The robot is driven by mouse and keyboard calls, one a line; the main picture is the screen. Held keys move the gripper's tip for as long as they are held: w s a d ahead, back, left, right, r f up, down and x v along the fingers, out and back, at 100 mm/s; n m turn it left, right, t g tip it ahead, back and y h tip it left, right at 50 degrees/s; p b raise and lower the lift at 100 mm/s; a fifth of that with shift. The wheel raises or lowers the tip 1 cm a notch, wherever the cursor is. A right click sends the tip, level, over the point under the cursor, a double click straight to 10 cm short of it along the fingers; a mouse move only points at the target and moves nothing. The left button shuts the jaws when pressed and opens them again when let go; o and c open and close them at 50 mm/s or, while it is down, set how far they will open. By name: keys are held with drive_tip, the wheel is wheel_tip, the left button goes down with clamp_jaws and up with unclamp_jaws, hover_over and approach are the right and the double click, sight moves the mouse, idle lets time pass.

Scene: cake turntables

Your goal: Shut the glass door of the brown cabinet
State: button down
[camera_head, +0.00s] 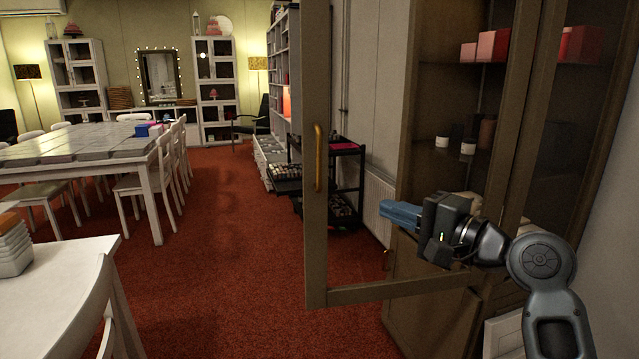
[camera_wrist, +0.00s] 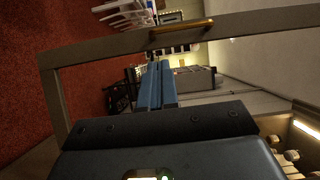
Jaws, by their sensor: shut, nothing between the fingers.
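The brown cabinet (camera_head: 433,100) stands at the right in the head view. Its glass door (camera_head: 316,240) is swung wide open. The door's brown frame reaches out into the room, with a brass handle (camera_head: 319,158) on the far left upright. My gripper (camera_head: 385,210) has its blue fingers together and empty, pointing left, and overlaps the lower part of the glass pane. In the wrist view my gripper (camera_wrist: 158,70) points toward the upright with the handle (camera_wrist: 182,28), apart from it in the picture. I cannot tell whether the fingers touch the glass.
Red boxes (camera_head: 492,45) and small jars (camera_head: 468,147) stand on the cabinet shelves. A black cart (camera_head: 345,190) and a radiator (camera_head: 379,200) are beyond the door. White tables (camera_head: 50,290) and chairs are at the left. Red carpet (camera_head: 220,260) is clear in the middle.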

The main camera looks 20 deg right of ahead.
sight(321, 180)
drive_tip(key=x, duration=0.4)
drive_tip(key=p+x, duration=0.1)
drive_tip(key=x, duration=0.9)
drive_tip(key=shift+w+a+r, duration=0.15)
drive_tip(key=shift+a+r, duration=0.1)
drive_tip(key=shift+r, duration=0.1)
